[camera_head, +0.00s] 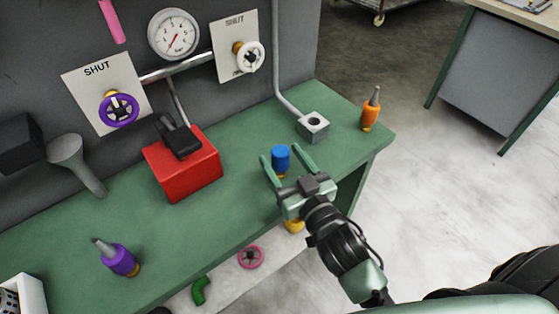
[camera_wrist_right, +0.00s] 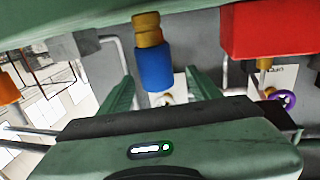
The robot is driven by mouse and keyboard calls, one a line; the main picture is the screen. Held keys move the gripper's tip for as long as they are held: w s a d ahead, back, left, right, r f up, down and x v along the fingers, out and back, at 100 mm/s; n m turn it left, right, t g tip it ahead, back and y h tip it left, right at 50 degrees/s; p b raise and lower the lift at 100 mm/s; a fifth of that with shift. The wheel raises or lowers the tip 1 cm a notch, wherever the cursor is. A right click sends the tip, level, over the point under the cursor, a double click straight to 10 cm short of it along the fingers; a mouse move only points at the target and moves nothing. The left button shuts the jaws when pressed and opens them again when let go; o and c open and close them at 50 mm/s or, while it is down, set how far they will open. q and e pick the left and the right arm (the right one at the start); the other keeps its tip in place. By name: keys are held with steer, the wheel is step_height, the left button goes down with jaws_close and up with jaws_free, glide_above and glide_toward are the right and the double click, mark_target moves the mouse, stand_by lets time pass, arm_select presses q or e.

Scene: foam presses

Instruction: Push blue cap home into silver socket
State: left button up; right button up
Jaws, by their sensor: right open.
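The blue cap (camera_head: 281,156) stands on the green bench near its front edge. In the right wrist view the blue cap (camera_wrist_right: 155,70) shows a ribbed brass part (camera_wrist_right: 147,29) at one end. My right gripper (camera_head: 287,160) is open, with one finger on each side of the cap; I cannot tell whether they touch it. Its fingers also show in the right wrist view (camera_wrist_right: 157,88). My left gripper is not in view.
A red box (camera_head: 183,165) with a black top stands left of the cap. An orange bottle-like item (camera_head: 371,110) stands right of the socket, and a purple one (camera_head: 117,257) is at front left. A grey pipe (camera_head: 280,70) comes down to the socket. Bench between cap and socket is clear.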

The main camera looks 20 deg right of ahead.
mark_target(275, 146)
steer(key=w, duration=0.3)
steer(key=w+p, duration=0.1)
steer(key=w, duration=0.1)
steer(key=shift+a+f, duration=0.2)
steer(key=shift+f, duration=0.05)
steer(key=shift+w, duration=0.1)
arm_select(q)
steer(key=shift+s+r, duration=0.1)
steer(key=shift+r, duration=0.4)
arm_select(e)
jaws_close()
steer(key=shift+r, duration=0.1)
